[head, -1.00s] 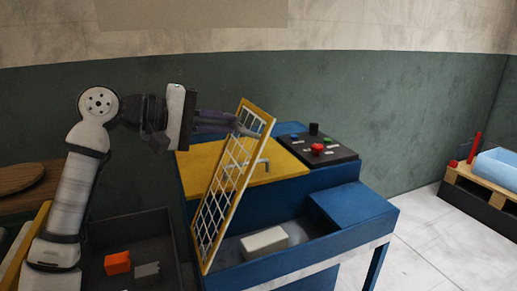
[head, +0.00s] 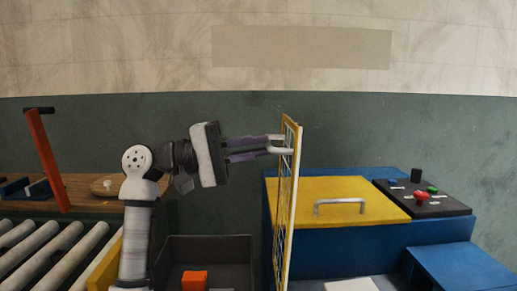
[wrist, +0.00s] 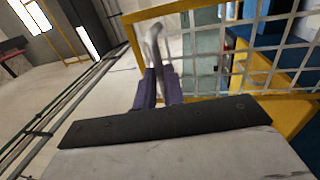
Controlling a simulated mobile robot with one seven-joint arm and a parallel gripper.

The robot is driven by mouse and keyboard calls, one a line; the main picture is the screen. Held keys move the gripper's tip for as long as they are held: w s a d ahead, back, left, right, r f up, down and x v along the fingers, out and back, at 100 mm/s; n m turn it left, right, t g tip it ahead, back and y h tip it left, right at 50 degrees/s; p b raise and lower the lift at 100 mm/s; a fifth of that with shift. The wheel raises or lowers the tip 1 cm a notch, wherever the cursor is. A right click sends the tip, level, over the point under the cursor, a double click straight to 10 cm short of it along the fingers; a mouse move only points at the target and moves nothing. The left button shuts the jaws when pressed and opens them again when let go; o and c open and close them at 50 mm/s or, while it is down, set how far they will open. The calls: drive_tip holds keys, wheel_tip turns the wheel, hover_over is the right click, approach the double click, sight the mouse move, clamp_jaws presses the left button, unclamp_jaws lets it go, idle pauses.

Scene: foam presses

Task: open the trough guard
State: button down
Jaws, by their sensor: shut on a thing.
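The trough guard (head: 286,205) is a yellow-framed panel of white wire mesh. In the head view it stands nearly upright, almost edge-on, left of the yellow lid. My gripper (head: 272,146) reaches it from the left near its top and is shut on the guard's pale handle (head: 281,150). In the wrist view the two purple fingers of my gripper (wrist: 158,75) close on the handle (wrist: 153,45), with the guard's mesh (wrist: 265,60) to the right. The trough is mostly out of the head view; a white block (head: 351,286) shows at the bottom edge.
The blue press has a yellow lid (head: 340,195) with a metal handle and a black control panel (head: 422,198). A dark bin (head: 209,248) holding an orange block (head: 194,281) lies below my arm. A roller conveyor (head: 45,255) and a wooden shelf stand to the left.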

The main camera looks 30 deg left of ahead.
drive_tip(key=c, duration=1.5)
unclamp_jaws()
drive_tip(key=b+v, duration=0.1)
drive_tip(key=v, duration=1.2)
drive_tip(key=shift+s+a, duration=0.25)
drive_tip(key=shift+a, duration=0.1)
